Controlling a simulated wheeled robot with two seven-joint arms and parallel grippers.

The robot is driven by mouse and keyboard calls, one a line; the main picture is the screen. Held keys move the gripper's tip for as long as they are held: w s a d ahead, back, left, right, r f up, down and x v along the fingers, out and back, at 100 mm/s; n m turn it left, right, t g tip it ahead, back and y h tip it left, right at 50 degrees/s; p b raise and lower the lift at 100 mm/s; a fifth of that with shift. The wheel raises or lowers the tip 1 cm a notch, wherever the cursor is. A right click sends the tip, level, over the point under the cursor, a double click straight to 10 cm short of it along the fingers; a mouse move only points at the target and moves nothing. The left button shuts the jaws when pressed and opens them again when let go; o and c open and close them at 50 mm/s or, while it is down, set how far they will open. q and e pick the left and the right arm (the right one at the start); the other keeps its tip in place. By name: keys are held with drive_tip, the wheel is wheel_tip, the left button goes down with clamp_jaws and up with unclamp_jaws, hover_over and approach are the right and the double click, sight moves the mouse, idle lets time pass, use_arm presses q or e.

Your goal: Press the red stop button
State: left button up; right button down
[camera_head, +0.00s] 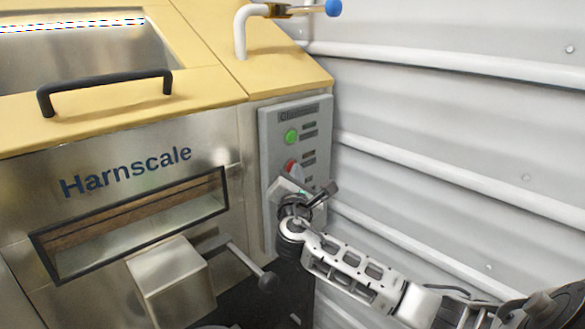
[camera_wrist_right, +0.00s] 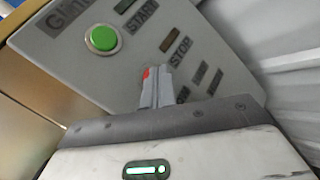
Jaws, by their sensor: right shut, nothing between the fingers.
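The red stop button (camera_head: 290,165) is on a grey control panel (camera_head: 268,150) on the hopper's front right. My right gripper (camera_head: 284,182) is just below it, and its fingers are shut with nothing between them. In the right wrist view, the shut fingertips (camera_wrist_right: 156,76) reach up to the panel face beside the STOP label. They cover most of the red stop button (camera_wrist_right: 147,73), and only a small red sliver shows at their left edge. I cannot tell whether the tips touch it. My left gripper is not in view.
A green button (camera_head: 291,136) labelled START sits above the red one, and also shows in the wrist view (camera_wrist_right: 103,39). A lever with a dark knob (camera_head: 268,281) sticks out lower left of the panel. A ribbed wall (camera_head: 450,120) stands on the right.

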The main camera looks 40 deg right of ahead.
drive_tip(key=shift+s, duration=0.15)
drive_tip(key=shift+s+p, duration=0.45)
drive_tip(key=shift+s, duration=0.2)
drive_tip(key=s, duration=0.1)
drive_tip(key=s+p, duration=0.1)
drive_tip(key=s, duration=0.1)
drive_tip(key=s+p, duration=0.1)
drive_tip(key=s, duration=0.1)
drive_tip(key=shift+d, duration=0.25)
idle(0.5)
